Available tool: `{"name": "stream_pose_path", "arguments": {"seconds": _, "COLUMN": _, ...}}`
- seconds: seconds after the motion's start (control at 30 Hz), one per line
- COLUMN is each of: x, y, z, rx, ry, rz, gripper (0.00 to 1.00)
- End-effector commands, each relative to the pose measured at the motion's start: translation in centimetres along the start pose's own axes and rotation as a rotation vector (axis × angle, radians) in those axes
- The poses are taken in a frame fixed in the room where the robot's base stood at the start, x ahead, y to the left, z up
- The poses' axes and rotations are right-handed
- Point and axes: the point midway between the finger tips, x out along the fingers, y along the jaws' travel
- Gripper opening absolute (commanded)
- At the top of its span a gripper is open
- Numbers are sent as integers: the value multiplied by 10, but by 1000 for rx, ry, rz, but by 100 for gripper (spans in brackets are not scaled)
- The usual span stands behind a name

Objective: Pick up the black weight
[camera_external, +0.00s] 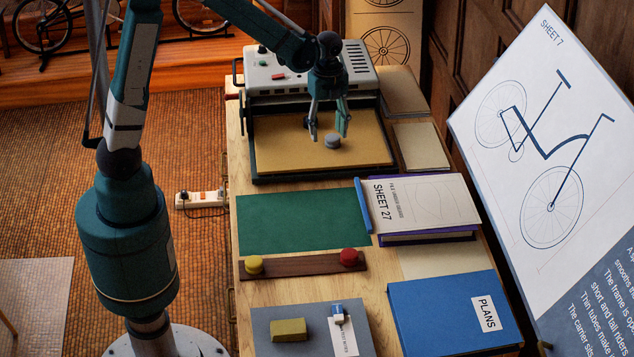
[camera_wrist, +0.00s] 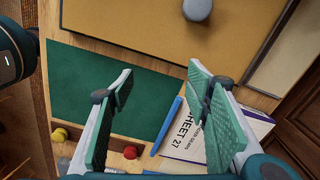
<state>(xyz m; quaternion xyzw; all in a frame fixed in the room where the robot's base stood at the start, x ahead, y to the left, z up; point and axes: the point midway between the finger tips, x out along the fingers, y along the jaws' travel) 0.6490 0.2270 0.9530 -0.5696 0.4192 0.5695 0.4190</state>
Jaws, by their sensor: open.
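A small round dark grey weight (camera_external: 332,141) sits on the tan board of the machine at the back of the table. It is the only thing like a black weight that I see. In the wrist view the weight (camera_wrist: 197,9) is cut by the top edge, beyond my fingertips and slightly right of the gap between them. My gripper (camera_external: 328,128) hangs over the tan board, its fingers pointing down and apart. In the external view its fingertips appear close to the weight. In the wrist view my gripper (camera_wrist: 160,73) is open with nothing between its fingers.
The grey machine housing (camera_external: 300,75) stands behind the tan board (camera_external: 290,158). A blue PLANS binder (camera_external: 430,310) is nearer.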

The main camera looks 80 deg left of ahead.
Motion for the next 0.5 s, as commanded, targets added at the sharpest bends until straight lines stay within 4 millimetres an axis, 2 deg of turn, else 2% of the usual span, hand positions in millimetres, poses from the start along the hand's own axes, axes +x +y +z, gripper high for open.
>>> {"name": "stream_pose_path", "arguments": {"seconds": 0.03, "x": 0, "y": -7, "z": 18, "rx": 10, "ry": 0, "rz": 0, "gripper": 48}}
{"name": "stream_pose_path", "arguments": {"seconds": 0.2, "x": 5, "y": -25, "z": 71, "rx": 73, "ry": 0, "rz": 0, "gripper": 48}}
{"name": "stream_pose_path", "arguments": {"seconds": 0.5, "x": 16, "y": -44, "z": 171, "rx": 183, "ry": 0, "rz": 0, "gripper": 48}}
